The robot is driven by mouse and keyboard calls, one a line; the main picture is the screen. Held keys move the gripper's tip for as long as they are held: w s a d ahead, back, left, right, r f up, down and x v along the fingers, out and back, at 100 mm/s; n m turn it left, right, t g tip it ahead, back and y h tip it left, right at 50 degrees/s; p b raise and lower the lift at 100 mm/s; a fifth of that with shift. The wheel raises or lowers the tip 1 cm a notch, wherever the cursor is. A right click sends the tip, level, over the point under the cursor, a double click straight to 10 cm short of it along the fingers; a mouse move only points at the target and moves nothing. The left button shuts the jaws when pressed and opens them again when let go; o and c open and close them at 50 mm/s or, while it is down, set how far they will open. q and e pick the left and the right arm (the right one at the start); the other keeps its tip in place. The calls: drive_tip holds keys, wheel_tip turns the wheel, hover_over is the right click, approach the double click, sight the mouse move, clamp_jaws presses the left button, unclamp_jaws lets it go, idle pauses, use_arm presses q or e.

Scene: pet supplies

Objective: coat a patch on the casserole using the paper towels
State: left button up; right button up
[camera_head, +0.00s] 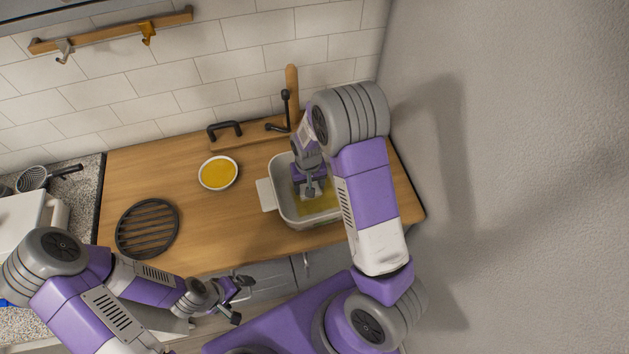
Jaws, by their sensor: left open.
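The casserole (266,195) looks like a pale grey rectangular dish with a flat side handle, on the right part of the wooden counter. A yellowish patch shows on its inside floor. My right gripper (311,190) points down inside the casserole. Its fingertips are small and partly hidden, so I cannot tell whether it holds anything. My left gripper (240,288) is open and empty in front of the counter's front edge, well apart from the casserole. I cannot make out any paper towels.
A white bowl of orange-yellow content (218,173) stands left of the casserole. A round black slatted trivet (147,228) lies at the counter's left. A wooden board with a black handle (225,129) is at the back. A grey wall (520,180) bounds the right side.

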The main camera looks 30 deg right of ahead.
drive_tip(key=shift+a, duration=0.8)
drive_tip(key=shift+w+a+r+p, duration=0.15)
drive_tip(key=shift+r+p, duration=0.15)
drive_tip(key=shift+p, duration=0.1)
drive_tip(key=shift+w+r+p, duration=0.1)
drive_tip(key=shift+r+p, duration=0.25)
drive_tip(key=shift+r, duration=0.55)
drive_tip(key=shift+s+r+p, duration=0.2)
drive_tip(key=shift+r+p, duration=0.65)
drive_tip(key=shift+r, duration=0.2)
drive_tip(key=shift+r+p, duration=1.35)
drive_tip(key=shift+r, duration=0.45)
